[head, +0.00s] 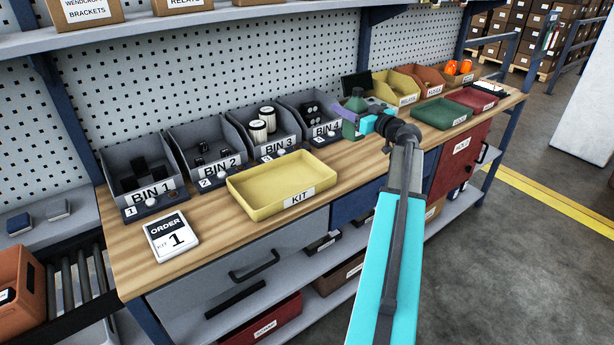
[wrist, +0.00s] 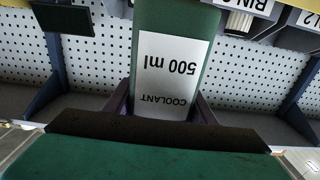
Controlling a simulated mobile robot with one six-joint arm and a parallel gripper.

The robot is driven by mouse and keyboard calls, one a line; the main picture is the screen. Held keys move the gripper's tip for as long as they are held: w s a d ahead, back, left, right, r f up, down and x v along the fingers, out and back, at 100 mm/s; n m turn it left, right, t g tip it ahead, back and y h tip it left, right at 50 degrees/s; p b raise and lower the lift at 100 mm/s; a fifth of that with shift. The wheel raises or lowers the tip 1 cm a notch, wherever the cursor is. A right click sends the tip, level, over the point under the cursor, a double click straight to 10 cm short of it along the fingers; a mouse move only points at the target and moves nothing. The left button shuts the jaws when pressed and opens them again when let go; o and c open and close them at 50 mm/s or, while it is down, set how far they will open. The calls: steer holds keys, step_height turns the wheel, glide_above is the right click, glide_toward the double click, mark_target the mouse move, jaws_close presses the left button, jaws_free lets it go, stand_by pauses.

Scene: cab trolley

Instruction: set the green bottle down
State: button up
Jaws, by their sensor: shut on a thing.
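The green bottle (head: 349,128) is in my gripper (head: 356,116) over the back of the bench, right of Bin 4. My gripper is shut on it, and the arm hides part of it. In the wrist view the bottle (wrist: 176,20) stands between the two fingers, and its white label reads "COOLANT 500 ml", upside down in the picture. It looks about upright in the head view. I cannot tell whether its base touches the bench top.
The wooden bench (head: 205,252) holds a yellow kit tray (head: 262,207), a green tray (head: 441,112) and a red tray (head: 472,98). Grey bins (head: 140,170) line the back left. Yellow (head: 396,90) and orange (head: 425,80) bins stand behind. An order card (head: 171,236) lies front left.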

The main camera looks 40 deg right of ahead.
mark_target(349, 134)
steer(key=shift+s+d+r, duration=0.1)
steer(key=shift+s+d, duration=0.05)
steer(key=shift+s, duration=0.1)
steer(key=shift+d+f, duration=0.15)
steer(key=shift+f, duration=0.6)
steer(key=shift+s+f, duration=0.1)
steer(key=shift+f, duration=2.3)
steer(key=shift+f, duration=1.85)
steer(key=shift+f, duration=0.1)
steer(key=o, duration=1.5)
steer(key=shift+f, duration=0.1)
